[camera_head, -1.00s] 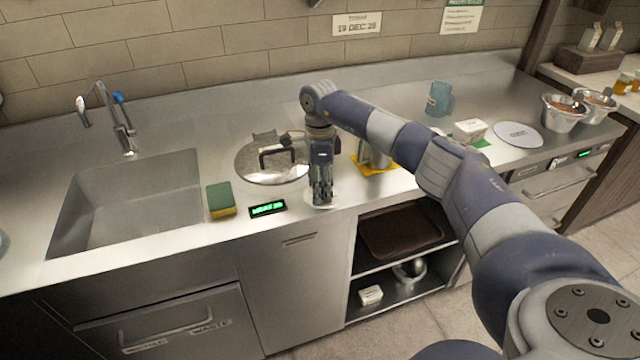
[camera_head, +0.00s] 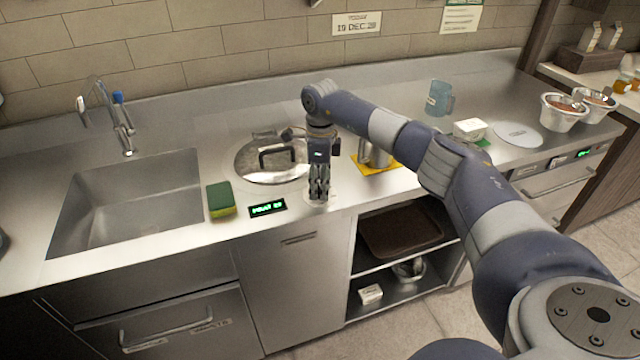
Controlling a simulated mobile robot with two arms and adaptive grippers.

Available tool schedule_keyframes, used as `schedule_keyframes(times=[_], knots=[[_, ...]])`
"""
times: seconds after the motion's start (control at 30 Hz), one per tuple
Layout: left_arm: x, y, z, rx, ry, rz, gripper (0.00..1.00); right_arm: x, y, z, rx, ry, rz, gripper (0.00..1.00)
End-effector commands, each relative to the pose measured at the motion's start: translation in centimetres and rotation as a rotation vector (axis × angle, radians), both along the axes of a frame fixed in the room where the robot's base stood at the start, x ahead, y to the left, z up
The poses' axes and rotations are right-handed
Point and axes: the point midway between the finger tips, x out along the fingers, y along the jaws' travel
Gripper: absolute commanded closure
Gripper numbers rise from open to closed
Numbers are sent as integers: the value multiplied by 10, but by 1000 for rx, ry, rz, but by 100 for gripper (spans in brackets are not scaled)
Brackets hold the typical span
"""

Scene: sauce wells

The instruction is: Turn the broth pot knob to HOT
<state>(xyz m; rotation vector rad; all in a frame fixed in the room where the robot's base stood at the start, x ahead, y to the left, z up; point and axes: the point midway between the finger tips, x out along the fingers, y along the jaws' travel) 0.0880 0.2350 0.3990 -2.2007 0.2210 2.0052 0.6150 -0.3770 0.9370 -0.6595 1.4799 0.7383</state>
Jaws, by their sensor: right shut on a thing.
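The broth pot, set into the steel counter, shows its round metal lid (camera_head: 248,166) with a black handle. A small display with green text (camera_head: 267,208) sits in front of it; the text is too blurred to read surely. My right gripper (camera_head: 319,196) points straight down at the counter's front, right of the display. It is shut on the knob, which its fingers hide. A pale round dial plate (camera_head: 332,196) shows around the fingertips. I cannot read the knob's setting. My left gripper is not in view.
A green and yellow sponge (camera_head: 221,200) lies left of the display, beside the sink (camera_head: 130,205). A metal container (camera_head: 376,155) stands on a yellow mat (camera_head: 365,169) right of my gripper. A blue jug (camera_head: 439,98) stands farther back. My right arm spans the counter's right side.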

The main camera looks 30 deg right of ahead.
Motion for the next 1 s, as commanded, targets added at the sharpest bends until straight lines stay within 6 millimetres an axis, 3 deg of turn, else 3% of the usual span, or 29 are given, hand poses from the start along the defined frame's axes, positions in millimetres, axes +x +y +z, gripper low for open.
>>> schedule_keyframes(times=[1.0], knots=[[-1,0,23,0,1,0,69,0,-2,3,1,-4,-965,94]])
